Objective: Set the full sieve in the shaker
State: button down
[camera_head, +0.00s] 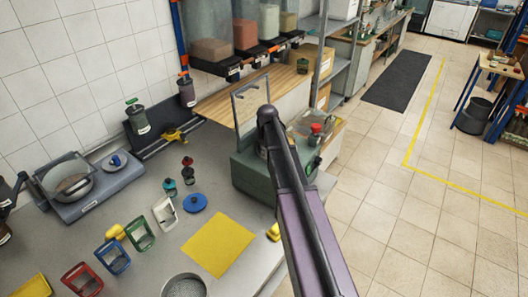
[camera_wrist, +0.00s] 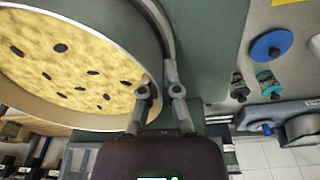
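The sieve (camera_wrist: 70,75) fills the left of the wrist view; it is round with a pale rim and holds yellowish material with dark pieces. The shaker (camera_head: 245,178) is a green box at the bench's right end, with a raised metal frame (camera_head: 236,112). Its green top (camera_wrist: 212,50) lies beside and under the sieve in the wrist view. My gripper (camera_wrist: 160,88) is at the sieve's rim, one finger over the inside and one outside. Whether the fingers press the rim, and whether the sieve is fully seated, I cannot tell. My arm hides most of the sieve in the head view.
A blue disc (camera_head: 196,203), small jars (camera_head: 170,187), a yellow mat (camera_head: 217,246) and coloured frames (camera_head: 112,257) lie left of the shaker. A balance (camera_head: 88,187) stands by the wall.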

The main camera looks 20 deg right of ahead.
jog(key=shift+r+p, duration=0.6)
jog(key=shift+r, duration=0.1)
jog(key=shift+f+b, duration=0.85)
dwell(1.3)
jog(key=shift+r+p, duration=0.85)
jog(key=shift+f+b, duration=0.85)
jog(key=shift+f, duration=0.05)
dwell(1.4)
jog(key=c, duration=1.1)
grip_release()
jog(key=shift+r, duration=0.1)
jog(key=shift+r, duration=0.1)
jog(key=shift+s+d+r+p, duration=0.1)
jog(key=shift+s+r+p, duration=0.15)
jog(key=shift+r+p, duration=1.6)
jog(key=shift+s+a+r+p, duration=0.1)
jog(key=shift+s+r+p, duration=0.1)
jog(key=shift+r+p, duration=1.6)
jog(key=shift+s+d+r+p, duration=0.1)
jog(key=shift+s+r+p, duration=0.15)
jog(key=shift+r+p, duration=1.55)
